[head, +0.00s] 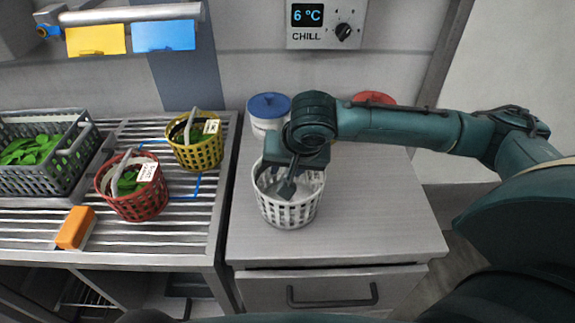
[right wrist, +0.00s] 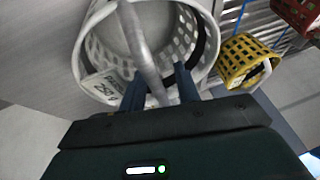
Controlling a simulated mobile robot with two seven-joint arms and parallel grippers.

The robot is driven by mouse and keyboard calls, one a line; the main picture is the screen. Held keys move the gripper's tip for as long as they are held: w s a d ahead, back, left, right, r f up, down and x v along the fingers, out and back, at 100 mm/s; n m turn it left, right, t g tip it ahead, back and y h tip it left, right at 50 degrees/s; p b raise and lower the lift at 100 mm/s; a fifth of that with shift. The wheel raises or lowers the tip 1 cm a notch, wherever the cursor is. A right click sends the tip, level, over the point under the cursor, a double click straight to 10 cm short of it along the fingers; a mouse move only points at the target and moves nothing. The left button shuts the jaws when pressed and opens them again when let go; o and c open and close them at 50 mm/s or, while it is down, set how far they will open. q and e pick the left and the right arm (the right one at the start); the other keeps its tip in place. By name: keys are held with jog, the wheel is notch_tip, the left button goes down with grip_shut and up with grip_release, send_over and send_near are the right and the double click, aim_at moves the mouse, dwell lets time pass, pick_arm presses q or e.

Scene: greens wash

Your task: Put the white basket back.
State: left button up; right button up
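The white basket (head: 288,205) stands on the grey cabinet top and looks empty inside. My right gripper (head: 287,188) reaches down over it, with its fingers at the basket's mouth. In the right wrist view the basket (right wrist: 95,55) is close, with a label on its rim. Its grey handle (right wrist: 143,45) runs between the two fingers of my right gripper (right wrist: 160,88). The fingers are apart around the handle, and I cannot tell whether they press on it. My left gripper is not in view.
A slatted rack (head: 120,245) at left holds a yellow basket (head: 200,152), a red basket (head: 138,198), a grey crate (head: 30,180) of greens and an orange block (head: 75,228). Blue tape (head: 197,186) marks the slats. A blue-lidded tub (head: 268,108) stands behind the white basket. The front cabinet top is clear.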

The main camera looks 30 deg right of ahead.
pick_arm(q)
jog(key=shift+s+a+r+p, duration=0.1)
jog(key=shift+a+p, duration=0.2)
jog(key=shift+p, duration=0.4)
pick_arm(e)
jog(key=v, duration=1.2)
jog(key=shift+a, duration=0.1)
